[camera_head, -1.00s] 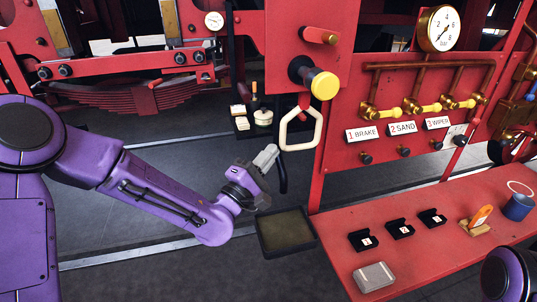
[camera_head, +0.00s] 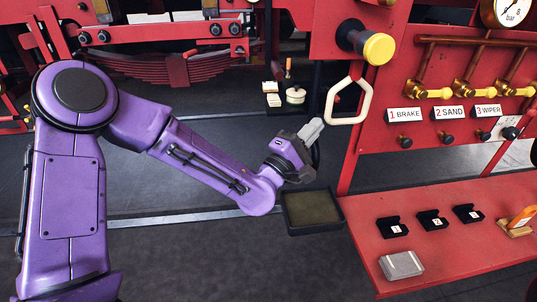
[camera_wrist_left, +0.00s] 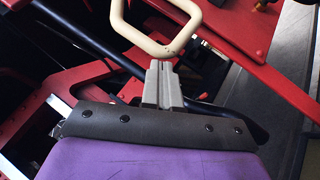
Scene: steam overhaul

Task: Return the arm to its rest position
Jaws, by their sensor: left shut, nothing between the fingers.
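My left arm comes in from the left in the head view, purple and bent at the elbow. Its gripper (camera_head: 311,130) is shut and empty, just left of a cream loop handle (camera_head: 333,105) that hangs below a yellow-capped black knob (camera_head: 378,47). In the left wrist view the closed grey fingers (camera_wrist_left: 162,83) point at the bottom bar of the cream loop handle (camera_wrist_left: 140,42). They look very near it; I cannot tell whether they touch. My right gripper is not in view.
A red bench (camera_head: 440,258) holds several black numbered blocks, a clear-lidded box (camera_head: 401,265) and an orange-handled tool (camera_head: 522,217). A dark tray (camera_head: 289,228) sits left of the bench. Brass valves (camera_head: 463,89) line the red panel at right. The grey floor below my arm is clear.

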